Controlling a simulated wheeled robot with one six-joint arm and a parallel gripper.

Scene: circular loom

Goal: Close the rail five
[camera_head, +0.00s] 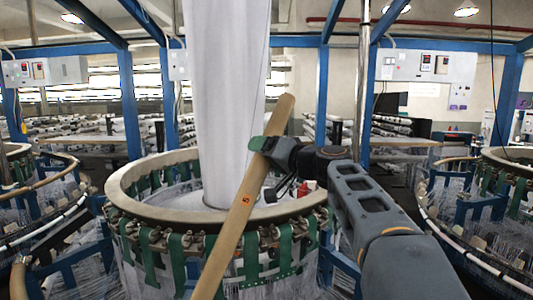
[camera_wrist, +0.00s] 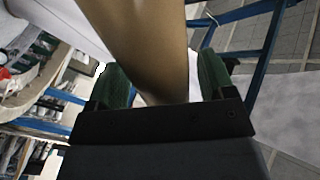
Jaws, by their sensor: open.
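Rail five (camera_head: 232,222) is a long tan bar marked with a red 5. In the head view it stands tilted across the front of the circular loom, its top end leaning right and its lower end running out of the frame. My gripper (camera_head: 262,146) reaches in from the right at the bar's upper part. In the wrist view the rail (camera_wrist: 140,40) passes between the two green fingertips of my gripper (camera_wrist: 165,82). The jaws are open around it. Whether a finger touches the bar is unclear. The rail's lower end is out of view.
The loom's round tan rim (camera_head: 122,192) circles a tall white fabric tube (camera_head: 225,90), with green straps below it. Blue posts (camera_head: 322,100) stand behind. Other looms (camera_head: 468,200) flank it at left and right. A control box (camera_head: 412,66) hangs at upper right.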

